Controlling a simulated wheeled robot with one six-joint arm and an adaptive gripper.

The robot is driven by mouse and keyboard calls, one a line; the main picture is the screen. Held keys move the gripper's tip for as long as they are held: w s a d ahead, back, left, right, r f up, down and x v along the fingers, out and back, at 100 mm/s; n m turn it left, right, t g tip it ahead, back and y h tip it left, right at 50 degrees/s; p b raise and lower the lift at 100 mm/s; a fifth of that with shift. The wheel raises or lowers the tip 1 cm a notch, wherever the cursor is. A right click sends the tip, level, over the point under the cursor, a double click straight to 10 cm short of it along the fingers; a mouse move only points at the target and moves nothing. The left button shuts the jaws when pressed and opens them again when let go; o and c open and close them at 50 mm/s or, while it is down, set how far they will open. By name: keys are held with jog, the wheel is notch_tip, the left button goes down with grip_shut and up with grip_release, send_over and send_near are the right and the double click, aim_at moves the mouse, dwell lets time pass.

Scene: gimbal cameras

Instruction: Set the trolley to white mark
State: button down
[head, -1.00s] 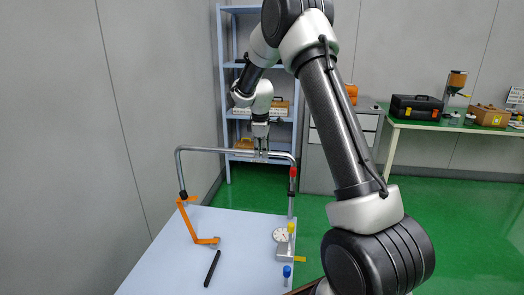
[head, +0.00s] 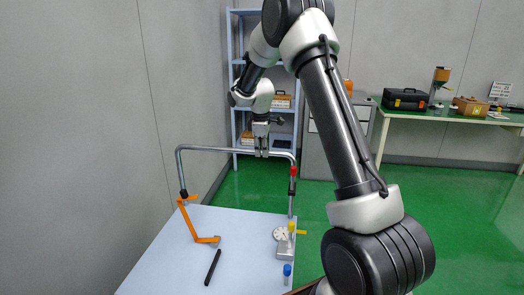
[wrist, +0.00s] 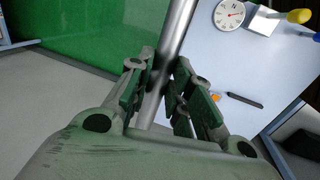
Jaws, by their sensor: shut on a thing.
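The trolley has a pale blue top (head: 240,222) and a raised metal push bar (head: 215,149) at its far side. In the wrist view, my gripper's fingers (wrist: 160,85) lie on both sides of the bar (wrist: 178,35), and the trolley top (wrist: 240,70) is beyond. The trolley's wheels and lower part are hidden. I see no white mark on the floor in these views.
On the trolley lie a round dial (head: 280,235), an orange bracket (head: 195,226), a black rod (head: 213,267) and a blue-capped item (head: 287,270). A grey wall (head: 70,130) is close on the left. Shelves (head: 240,80), a cabinet (head: 318,150) and a green-topped bench (head: 450,118) stand behind. Green floor (head: 450,210) is clear at right.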

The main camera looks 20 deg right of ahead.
jog(key=shift+s+a+f, duration=0.1)
jog(key=shift+s+a, duration=0.05)
jog(key=shift+s, duration=0.1)
jog(key=c, duration=1.3)
grip_release()
jog(key=shift+r, duration=0.35)
jog(key=v, duration=1.1)
jog(key=shift+r, duration=0.25)
